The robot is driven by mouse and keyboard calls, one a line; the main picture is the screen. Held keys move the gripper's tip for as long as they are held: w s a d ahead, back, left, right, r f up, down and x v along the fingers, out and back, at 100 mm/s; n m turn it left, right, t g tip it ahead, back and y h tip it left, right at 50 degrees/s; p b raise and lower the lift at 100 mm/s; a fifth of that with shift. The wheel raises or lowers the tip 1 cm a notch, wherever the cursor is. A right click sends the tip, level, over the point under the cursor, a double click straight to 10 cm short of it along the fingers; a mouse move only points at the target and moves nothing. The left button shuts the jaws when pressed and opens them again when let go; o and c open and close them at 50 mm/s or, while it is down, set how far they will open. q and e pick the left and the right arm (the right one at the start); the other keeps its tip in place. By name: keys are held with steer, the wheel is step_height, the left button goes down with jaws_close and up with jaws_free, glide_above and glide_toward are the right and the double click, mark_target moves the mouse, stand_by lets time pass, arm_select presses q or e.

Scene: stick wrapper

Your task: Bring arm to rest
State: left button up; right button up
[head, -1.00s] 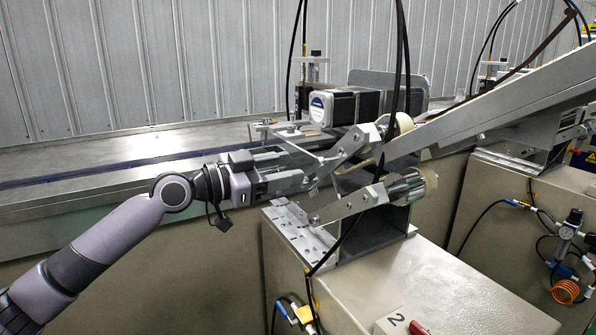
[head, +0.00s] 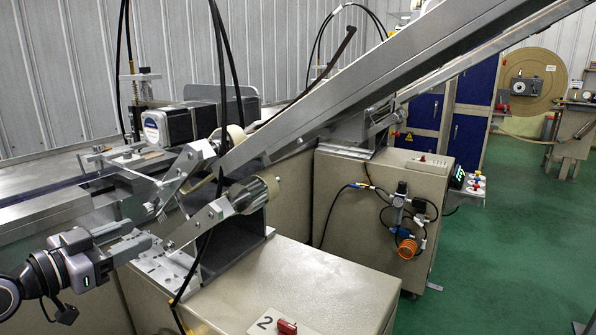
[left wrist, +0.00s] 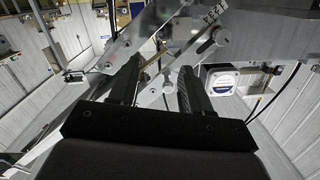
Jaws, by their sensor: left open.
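My left gripper (head: 143,238) is at the lower left of the head view, with a grey body and two grey fingers pointing right. It is open, and I see nothing held in it. It is in front of the stick wrapper's metal bracket arms (head: 205,217) and close to the silver base plate (head: 160,265); I cannot tell if it touches them. In the left wrist view the two dark fingers (left wrist: 158,70) stand apart, with metal machine parts beyond them. My right gripper is not in view.
A long sloped metal chute (head: 350,85) rises to the right from the rollers. Black cables (head: 224,100) hang in front of the machine. A beige cabinet (head: 290,290) with a red switch (head: 287,326) stands at the front. Green floor (head: 500,240) is clear at the right.

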arm_select(q)
steer(key=s+d+f+n+g+y+p, duration=0.1)
steer(key=s+d+f+n+y+p, duration=0.2)
steer(key=f, duration=0.6)
steer(key=s+d+f+n+g+p, duration=0.1)
steer(key=s+d+f+p, duration=0.15)
steer(key=s+f, duration=0.4)
steer(key=s+d+f+n+g+y+p, duration=0.1)
steer(key=s+d+f, duration=0.2)
steer(key=s+f, duration=0.2)
steer(key=s+d+f+n+g+y+p, duration=0.1)
steer(key=s+d+f+p, duration=0.1)
steer(key=s+f, duration=0.4)
steer(key=s, duration=0.3)
steer(key=shift+s+d+g+y+p, duration=0.25)
steer(key=shift+d+g+y+p, duration=0.05)
steer(key=shift+d+g+y, duration=0.1)
